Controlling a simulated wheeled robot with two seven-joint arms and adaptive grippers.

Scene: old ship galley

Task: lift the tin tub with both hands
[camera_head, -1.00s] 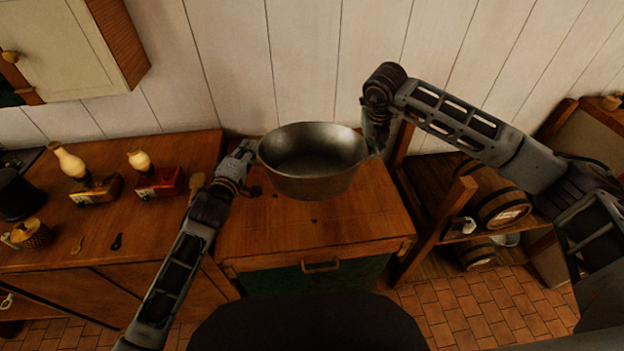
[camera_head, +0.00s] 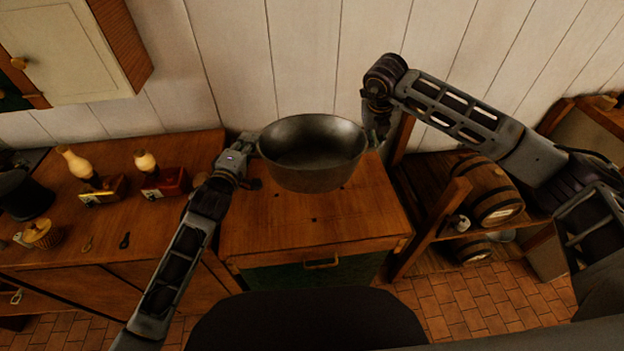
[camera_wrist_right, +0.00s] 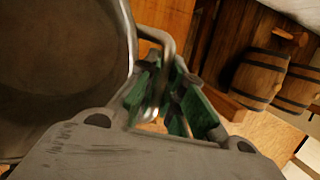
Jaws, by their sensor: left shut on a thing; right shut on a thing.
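The tin tub (camera_head: 313,172) is a dark grey metal bowl, upright and looking empty, over the wooden cabinet in the head view. It seems to be held a little above the cabinet top. My left gripper (camera_head: 246,153) is shut at the tub's left side; the arm hides the grip itself. My right gripper (camera_head: 377,132) points down at the tub's right side. In the right wrist view, its green fingers (camera_wrist_right: 168,95) are shut on the tub's metal loop handle (camera_wrist_right: 166,45), beside the tub wall (camera_wrist_right: 60,75).
The wooden cabinet (camera_head: 310,228) stands under the tub, against a white plank wall (camera_head: 300,60). A rack with barrels (camera_head: 490,192) stands at the right.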

